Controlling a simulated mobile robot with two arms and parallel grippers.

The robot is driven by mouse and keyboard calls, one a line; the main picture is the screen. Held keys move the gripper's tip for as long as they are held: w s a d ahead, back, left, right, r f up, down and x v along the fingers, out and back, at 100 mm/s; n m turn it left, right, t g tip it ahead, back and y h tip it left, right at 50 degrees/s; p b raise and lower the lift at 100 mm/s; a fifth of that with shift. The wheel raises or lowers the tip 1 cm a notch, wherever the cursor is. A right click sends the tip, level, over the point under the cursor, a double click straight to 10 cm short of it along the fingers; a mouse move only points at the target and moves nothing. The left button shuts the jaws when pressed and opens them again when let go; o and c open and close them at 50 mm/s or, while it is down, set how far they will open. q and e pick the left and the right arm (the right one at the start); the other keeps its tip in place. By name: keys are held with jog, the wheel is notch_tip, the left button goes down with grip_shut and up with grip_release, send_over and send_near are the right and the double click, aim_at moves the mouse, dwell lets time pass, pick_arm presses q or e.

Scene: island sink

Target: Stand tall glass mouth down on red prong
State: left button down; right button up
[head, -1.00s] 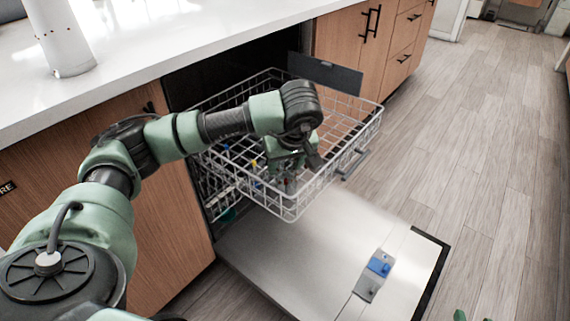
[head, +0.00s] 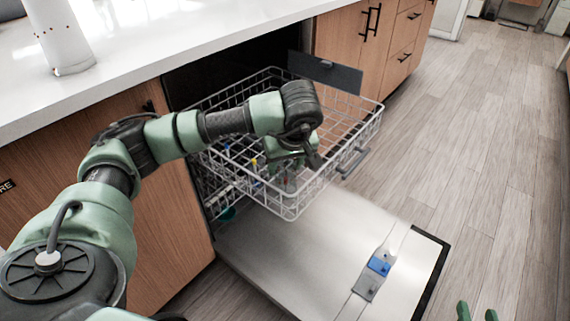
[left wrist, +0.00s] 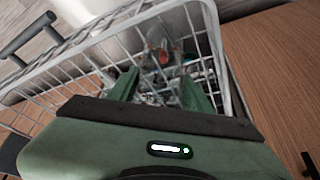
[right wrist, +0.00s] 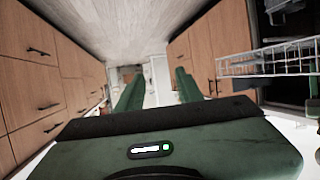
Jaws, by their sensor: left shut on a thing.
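My left gripper (head: 290,168) reaches down into the upper dishwasher rack (head: 362,150), near its front corner. In the left wrist view, its fingers (left wrist: 160,88) are shut on the tall glass (left wrist: 157,76), which is clear and hard to make out against the wires. The red prong (left wrist: 163,43) shows beyond the fingertips, close to the glass. I cannot tell whether the glass is around the prong or beside it, nor which way its mouth faces. My right gripper (right wrist: 158,92) is open and empty; its fingertips show at the bottom right of the head view (head: 477,313).
A yellow prong (head: 253,162) and a blue prong (head: 226,149) stand in the rack. The open dishwasher door (head: 290,255) lies below. A white counter (head: 150,50) runs above wooden cabinets. The floor to the right is clear.

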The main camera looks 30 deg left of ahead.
aim_at(289, 162)
pick_arm(q)
jog(key=c, duration=0.6)
grip_release()
jog(key=shift+o, duration=0.2)
jog(key=shift+d+r, duration=0.1)
jog(key=shift+r, duration=0.15)
jog(key=p+v, duration=0.1)
jog(key=v, duration=0.5)
jog(key=shift+s+d+r+p, duration=0.1)
jog(key=shift+d+r+p, duration=0.05)
jog(key=shift+r+p, duration=0.2)
jog(key=shift+s+d+r, duration=0.1)
jog(key=shift+r, duration=0.15)
pick_arm(e)
jog(key=s+d+f+g+h, duration=0.1)
jog(key=s+d+f+g, duration=0.1)
jog(key=s+f+g, duration=0.3)
notch_tip(289, 162, down, 2)
jog(key=shift+s+d, duration=0.35)
jog(key=shift+s, duration=0.5)
